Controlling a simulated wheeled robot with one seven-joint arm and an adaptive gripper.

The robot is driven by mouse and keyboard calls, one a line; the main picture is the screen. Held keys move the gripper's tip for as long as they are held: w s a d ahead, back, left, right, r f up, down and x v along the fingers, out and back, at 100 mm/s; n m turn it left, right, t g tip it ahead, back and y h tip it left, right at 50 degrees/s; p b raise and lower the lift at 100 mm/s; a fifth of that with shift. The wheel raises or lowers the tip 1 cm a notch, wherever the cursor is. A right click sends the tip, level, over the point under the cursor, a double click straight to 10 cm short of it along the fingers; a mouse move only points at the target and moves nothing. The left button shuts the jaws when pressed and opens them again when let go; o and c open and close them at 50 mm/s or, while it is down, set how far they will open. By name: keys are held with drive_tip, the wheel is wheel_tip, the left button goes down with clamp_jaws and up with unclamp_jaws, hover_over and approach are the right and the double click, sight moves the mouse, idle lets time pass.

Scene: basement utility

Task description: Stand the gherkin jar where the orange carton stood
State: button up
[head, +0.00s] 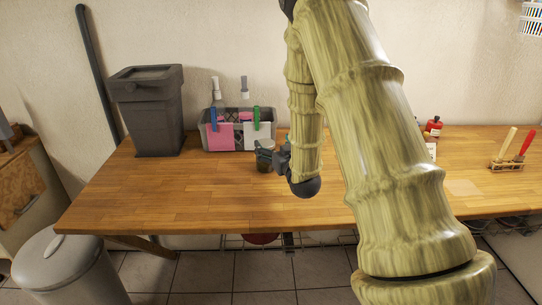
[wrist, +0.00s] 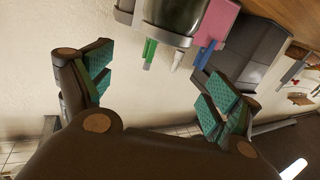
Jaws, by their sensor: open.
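The gherkin jar appears to be the dark greenish jar (head: 264,166) on the wooden worktop, in front of the grey caddy. My gripper (head: 268,154) is at the jar's upper part in the head view and partly covers it. In the wrist view a dark green rounded glass shape (wrist: 174,12), likely the same jar, shows at the top edge, cut off by the frame. My gripper (wrist: 157,85) is open there, its green pads wide apart with nothing between them. I see no orange carton; my arm hides part of the worktop.
The grey caddy (head: 226,142) holds bottles, cloths and brushes. A dark bin (head: 150,112) stands left of it. A paler patch (head: 462,187) marks bare worktop (head: 150,199); the front left is clear.

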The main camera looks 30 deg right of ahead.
drive_tip(key=f, duration=0.1)
drive_tip(key=f+p, duration=0.1)
drive_tip(key=f, duration=0.3)
drive_tip(key=shift+w+d+p, duration=0.15)
drive_tip(key=shift+w+p, duration=0.25)
drive_tip(key=shift+w+d+f, duration=0.1)
drive_tip(key=shift+w+f, duration=0.05)
drive_tip(key=shift+w, duration=0.3)
drive_tip(key=shift+w+d+f, duration=0.1)
drive_tip(key=shift+w+f, duration=0.05)
drive_tip(key=shift+w, duration=0.25)
drive_tip(key=shift+w+d+p, duration=0.25)
drive_tip(key=shift+w+p, duration=0.3)
drive_tip(key=shift+w, duration=0.65)
drive_tip(key=shift+w+d+p, duration=0.25)
drive_tip(key=shift+w+p, duration=0.3)
drive_tip(key=shift+w, duration=0.65)
drive_tip(key=shift+c, duration=0.2)
drive_tip(key=c, duration=1.5)
drive_tip(key=shift+r, duration=0.1)
drive_tip(key=shift+c, duration=0.2)
